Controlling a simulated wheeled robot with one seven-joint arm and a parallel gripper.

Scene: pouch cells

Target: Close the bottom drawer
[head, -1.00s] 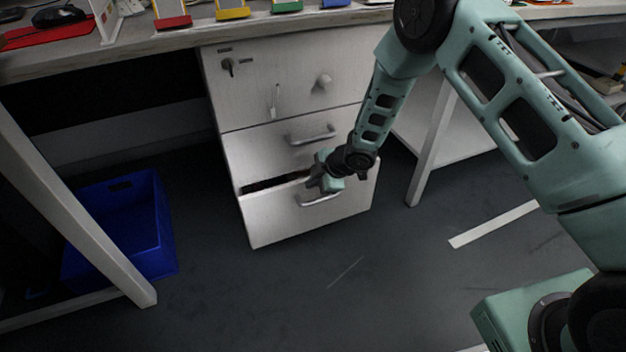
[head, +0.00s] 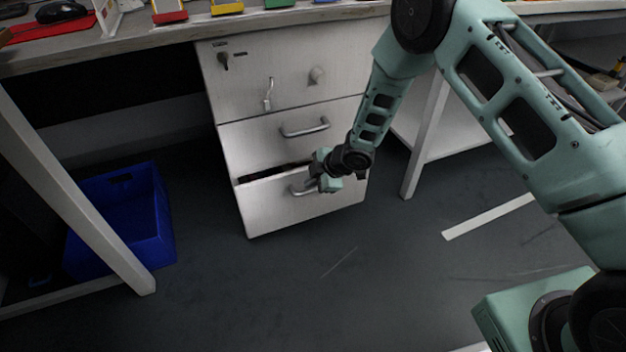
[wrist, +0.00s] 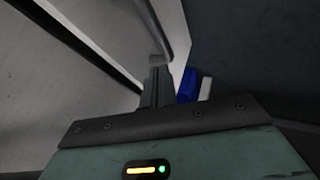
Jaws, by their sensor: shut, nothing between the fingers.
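The bottom drawer (head: 270,212) of the white cabinet stands a little open, with a narrow dark gap along its top edge. Its metal bar handle (head: 297,190) is partly hidden behind my gripper (head: 322,184). My gripper is at the drawer front, by the right part of the handle. In the wrist view the fingers (wrist: 157,88) are shut together with nothing between them, close to a grey bar. I cannot tell whether they touch the drawer front.
The middle drawer (head: 262,140) and the top drawer (head: 290,75) look shut. A blue crate (head: 160,215) stands on the floor at left, behind a white table leg (head: 80,200). Another white leg (head: 425,140) stands right of the cabinet. The floor in front is clear.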

